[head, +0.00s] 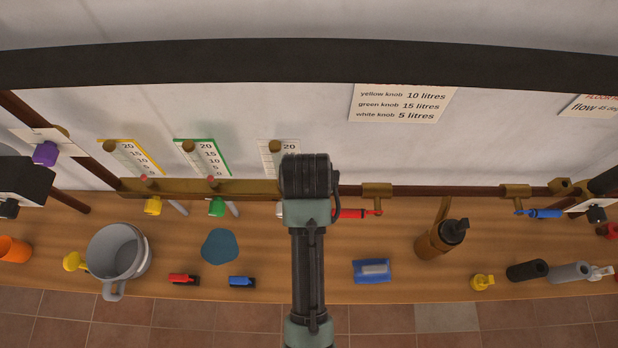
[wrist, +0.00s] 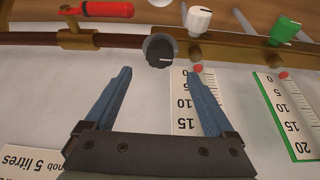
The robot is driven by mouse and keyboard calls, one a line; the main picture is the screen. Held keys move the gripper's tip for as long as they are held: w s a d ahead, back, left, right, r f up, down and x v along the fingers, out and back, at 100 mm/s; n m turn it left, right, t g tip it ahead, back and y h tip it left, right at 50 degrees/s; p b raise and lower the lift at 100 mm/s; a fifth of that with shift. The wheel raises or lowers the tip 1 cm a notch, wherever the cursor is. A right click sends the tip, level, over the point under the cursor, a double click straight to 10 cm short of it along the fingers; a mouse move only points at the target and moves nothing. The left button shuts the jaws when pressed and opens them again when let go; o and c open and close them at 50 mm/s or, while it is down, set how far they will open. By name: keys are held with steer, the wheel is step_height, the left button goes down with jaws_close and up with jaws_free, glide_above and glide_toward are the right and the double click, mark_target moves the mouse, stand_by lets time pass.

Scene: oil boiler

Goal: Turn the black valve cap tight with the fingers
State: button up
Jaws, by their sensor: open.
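A round black cap (wrist: 159,50) with a pale mark on its face sits on the brass pipe in the wrist view. My gripper (wrist: 158,76) is open, with its two blue fingers spread. The cap lies just beyond the fingertips, roughly centred between them, and nothing is held. I cannot tell whether the fingertips touch it. In the head view my arm hides the cap and the fingers.
The white knob (wrist: 199,20) is close beside the cap, with the green knob (wrist: 285,28) farther right. A red-handled lever (head: 355,213) is on the pipe. A grey jug (head: 117,252), brown bottle (head: 442,240) and blue tray (head: 371,278) stand on the wooden bench.

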steer(key=b+v, duration=0.1)
steer(key=v, duration=0.4)
steer(key=shift+s+r, duration=0.1)
steer(key=shift+r, duration=0.2)
stand_by(0.4)
